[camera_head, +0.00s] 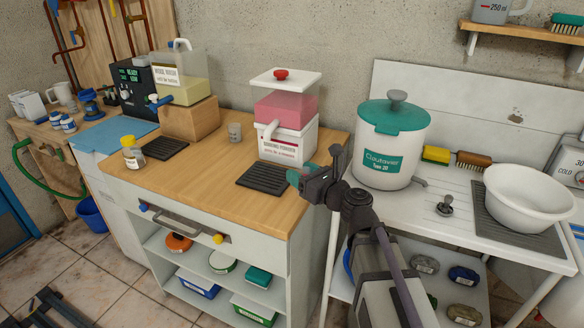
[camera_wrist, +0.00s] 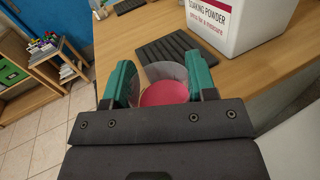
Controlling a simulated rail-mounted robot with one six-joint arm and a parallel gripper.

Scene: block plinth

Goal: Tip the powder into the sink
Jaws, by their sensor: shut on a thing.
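My gripper (camera_wrist: 163,78) is shut on a clear cup (camera_wrist: 168,70), one teal finger on each side. Pink powder (camera_wrist: 164,94) lies inside the cup, which looks upright. In the head view my gripper (camera_head: 298,178) is at the right edge of the wooden counter, just right of the black grille and in front of the soaking powder dispenser (camera_head: 285,112). The cup is not clearly visible there, and its height over the counter cannot be told. A white round basin (camera_head: 522,210) stands on a dark mat at the right; I cannot tell whether it is the sink.
The dispenser also shows in the wrist view (camera_wrist: 240,25), beside the black grille (camera_wrist: 180,46). A large teal-lidded white pot (camera_head: 388,150) stands between my gripper and the basin.

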